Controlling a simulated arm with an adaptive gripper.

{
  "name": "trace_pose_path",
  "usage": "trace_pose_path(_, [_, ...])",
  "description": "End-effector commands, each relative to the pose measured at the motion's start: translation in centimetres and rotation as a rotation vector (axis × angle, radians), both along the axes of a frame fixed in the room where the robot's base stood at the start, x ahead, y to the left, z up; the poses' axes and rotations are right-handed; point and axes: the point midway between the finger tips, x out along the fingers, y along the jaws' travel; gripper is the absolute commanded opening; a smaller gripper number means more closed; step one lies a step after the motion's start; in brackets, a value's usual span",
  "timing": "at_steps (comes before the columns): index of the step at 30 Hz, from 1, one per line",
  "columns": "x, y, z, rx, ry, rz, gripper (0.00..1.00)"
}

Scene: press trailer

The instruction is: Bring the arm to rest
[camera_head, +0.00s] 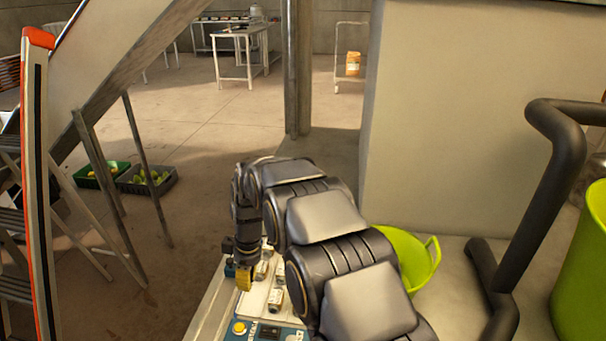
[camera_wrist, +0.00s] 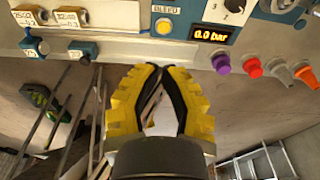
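My arm (camera_head: 325,215) is bent over the press trailer (camera_head: 213,310) in the head view. My gripper (camera_head: 244,280) hangs beside a light panel there, its fingers pointing down. In the wrist view my gripper (camera_wrist: 159,68) shows two yellow fingers with black pads. Their tips come together and nothing is held between them; the gap widens only towards the base. The trailer's control panel (camera_wrist: 120,42) lies beyond the fingertips. It carries a yellow button (camera_wrist: 164,26) marked BLEED and a display (camera_wrist: 210,34) reading 0.0 bar.
Purple (camera_wrist: 221,63), red (camera_wrist: 251,68) and orange knobs line the panel edge. A lime-green tub (camera_head: 412,258) stands right of my arm. A thick dark pipe (camera_head: 545,195) and a beige block (camera_head: 460,130) are further right. A ladder (camera_head: 38,180) stands at left. Open floor lies behind.

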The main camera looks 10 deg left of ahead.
Motion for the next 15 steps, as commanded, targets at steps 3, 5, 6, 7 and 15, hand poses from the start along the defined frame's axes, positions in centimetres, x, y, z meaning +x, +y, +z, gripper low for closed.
trace_pose_path(3, [-0.4,-1.7,1.2,-0.005,0.01,-0.06,0.0])
trace_pose_path(5, [-0.9,-3.3,2.5,-0.011,0.021,-0.122,0.0])
trace_pose_path(6, [-1.4,-4.7,3.4,-0.017,0.03,-0.177,0.0])
trace_pose_path(7, [-1.9,-5.8,4.3,-0.02,0.035,-0.221,0.0])
trace_pose_path(15, [-9.0,-16.3,9.9,-0.079,0.106,-0.674,0.0])
